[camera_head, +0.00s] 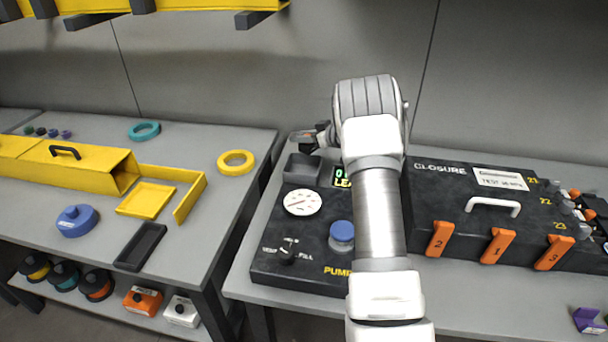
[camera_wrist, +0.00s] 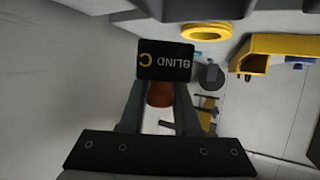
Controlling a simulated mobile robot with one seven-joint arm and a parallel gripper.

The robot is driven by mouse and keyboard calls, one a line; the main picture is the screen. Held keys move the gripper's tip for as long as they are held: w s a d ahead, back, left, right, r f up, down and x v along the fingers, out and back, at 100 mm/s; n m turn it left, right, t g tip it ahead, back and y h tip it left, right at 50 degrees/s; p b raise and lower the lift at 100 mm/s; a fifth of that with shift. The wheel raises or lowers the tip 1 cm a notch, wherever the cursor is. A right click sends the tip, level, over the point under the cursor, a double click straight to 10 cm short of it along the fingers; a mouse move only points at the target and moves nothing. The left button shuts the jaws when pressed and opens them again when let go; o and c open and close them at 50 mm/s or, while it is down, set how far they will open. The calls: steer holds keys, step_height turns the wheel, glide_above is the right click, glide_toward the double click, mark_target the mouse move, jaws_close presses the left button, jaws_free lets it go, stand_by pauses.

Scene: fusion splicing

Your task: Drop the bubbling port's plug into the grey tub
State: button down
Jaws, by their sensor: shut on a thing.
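My gripper (camera_head: 322,134) reaches past the back of the pump unit in the head view, with its fingers pointing left. It is shut on a plug with an orange-brown body (camera_wrist: 160,94), seen between the fingers in the wrist view. A black tag (camera_wrist: 166,61) reading "BLIND C" is at the plug's far end. In the head view only a small part of the plug (camera_head: 302,134) shows. The small dark grey tub (camera_head: 301,169) stands at the pump unit's back left corner, just below the gripper in the picture. The plug appears above the tub; the exact height is unclear.
The black pump unit (camera_head: 275,235) has a gauge, a blue knob (camera_head: 341,235) and a lit display partly behind my arm. The closure box (camera_head: 440,205) with orange clamps stands to the right. A yellow ring (camera_head: 236,162) and yellow trough lie on the left table.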

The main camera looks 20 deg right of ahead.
steer(key=c, duration=0.5)
jaws_free()
steer(key=shift+c, duration=0.2)
steer(key=p+v, duration=0.2)
steer(key=v, duration=1.5)
steer(key=shift+r, duration=0.2)
steer(key=shift+s+d+r, duration=0.1)
